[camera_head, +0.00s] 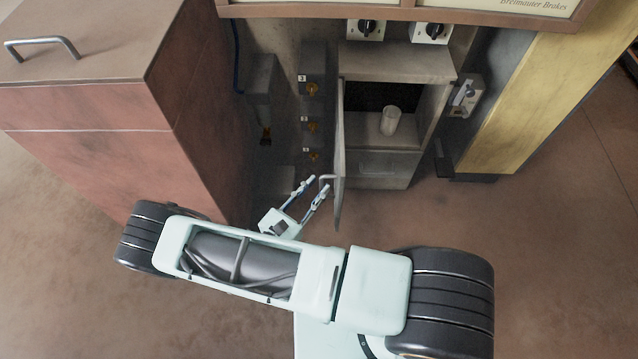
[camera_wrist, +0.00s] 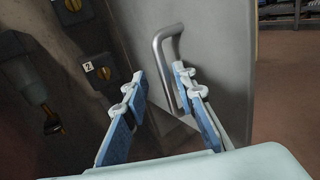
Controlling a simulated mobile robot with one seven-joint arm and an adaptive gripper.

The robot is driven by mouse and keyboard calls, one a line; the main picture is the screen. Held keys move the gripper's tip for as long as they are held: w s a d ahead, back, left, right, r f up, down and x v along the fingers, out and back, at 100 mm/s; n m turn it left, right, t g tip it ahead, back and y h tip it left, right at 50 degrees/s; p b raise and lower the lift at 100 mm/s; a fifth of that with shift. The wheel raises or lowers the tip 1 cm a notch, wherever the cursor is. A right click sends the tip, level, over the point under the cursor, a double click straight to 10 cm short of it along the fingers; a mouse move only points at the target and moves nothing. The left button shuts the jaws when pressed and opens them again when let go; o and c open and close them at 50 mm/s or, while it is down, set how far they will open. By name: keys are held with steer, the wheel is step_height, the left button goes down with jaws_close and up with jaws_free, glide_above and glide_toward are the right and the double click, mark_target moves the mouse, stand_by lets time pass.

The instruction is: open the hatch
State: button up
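The hatch (camera_head: 339,150) is a grey door hinged at the left of a cabinet compartment. It stands swung well outward and shows nearly edge-on in the head view. Its grey bar handle (camera_head: 325,179) faces left, towards my gripper (camera_head: 319,185). In the wrist view the hatch (camera_wrist: 215,55) fills the upper right, with the bent handle (camera_wrist: 162,62) on it. My gripper (camera_wrist: 158,80) is open, its blue and white fingers apart. The handle's lower part shows between the fingertips, close to the right one; I cannot tell whether they touch.
The open compartment holds a whitish cup (camera_head: 390,121) on its floor. A red-brown cabinet (camera_head: 95,130) stands at the left and a yellow panel (camera_head: 545,95) at the right. Orange knobs (camera_head: 312,90) line the recessed wall left of the hatch. Floor to the right is clear.

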steer(key=v, duration=1)
